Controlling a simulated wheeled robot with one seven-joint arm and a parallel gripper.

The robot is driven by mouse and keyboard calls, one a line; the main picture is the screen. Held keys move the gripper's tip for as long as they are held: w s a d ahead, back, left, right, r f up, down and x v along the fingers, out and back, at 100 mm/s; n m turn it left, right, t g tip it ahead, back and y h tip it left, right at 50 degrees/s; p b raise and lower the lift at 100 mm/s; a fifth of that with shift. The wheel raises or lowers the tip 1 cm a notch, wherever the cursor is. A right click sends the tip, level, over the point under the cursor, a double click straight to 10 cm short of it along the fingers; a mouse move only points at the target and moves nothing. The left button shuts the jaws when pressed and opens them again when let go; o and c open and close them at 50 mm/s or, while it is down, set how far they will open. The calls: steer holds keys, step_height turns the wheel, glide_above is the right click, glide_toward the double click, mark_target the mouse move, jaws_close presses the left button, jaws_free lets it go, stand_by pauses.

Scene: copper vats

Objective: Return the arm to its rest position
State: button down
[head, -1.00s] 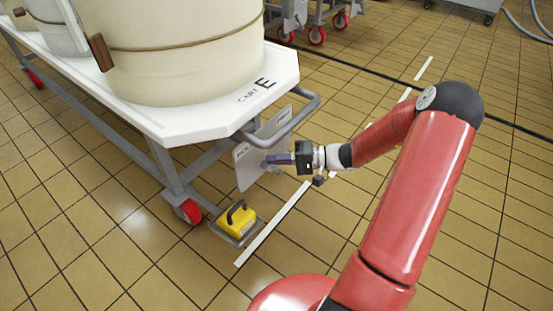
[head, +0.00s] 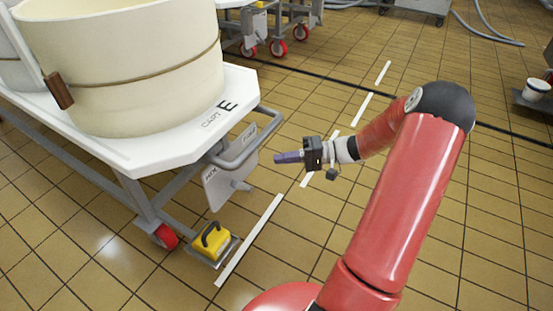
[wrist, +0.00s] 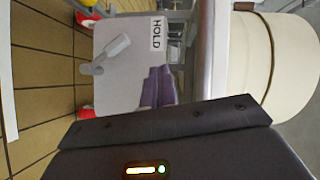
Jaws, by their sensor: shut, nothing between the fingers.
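My red arm reaches in from the lower right in the head view. My gripper (head: 277,158) is at its end, pointing left, its fingers shut and empty. It hangs in the air to the right of the cart's grey panel (head: 228,181) and handle, apart from them in the head view. In the wrist view the purple fingers (wrist: 158,88) are together in front of the grey panel, which carries a lever (wrist: 108,52) and a HOLD label (wrist: 158,33).
Cart E (head: 206,118) bears a large cream tub (head: 125,65) and has a grey push handle (head: 262,140). A yellow block (head: 211,241) with a black handle sits low by a red caster (head: 165,236). Tiled floor right of the cart is open.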

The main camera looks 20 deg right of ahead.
stand_by(0.4)
steer(key=s+a+r+n+g+h+p, duration=0.2)
steer(key=s+a+r+g+h+p, duration=0.35)
steer(key=s+a+r+h, duration=0.4)
steer(key=s+a+r+t+h+p, duration=0.2)
steer(key=s+r+t+h+p, duration=0.2)
steer(key=s+r, duration=0.8)
step_height(320, 180, up, 3)
steer(key=shift+r+t+h, duration=0.15)
steer(key=shift+t+h, duration=0.6)
steer(key=shift+h, duration=0.3)
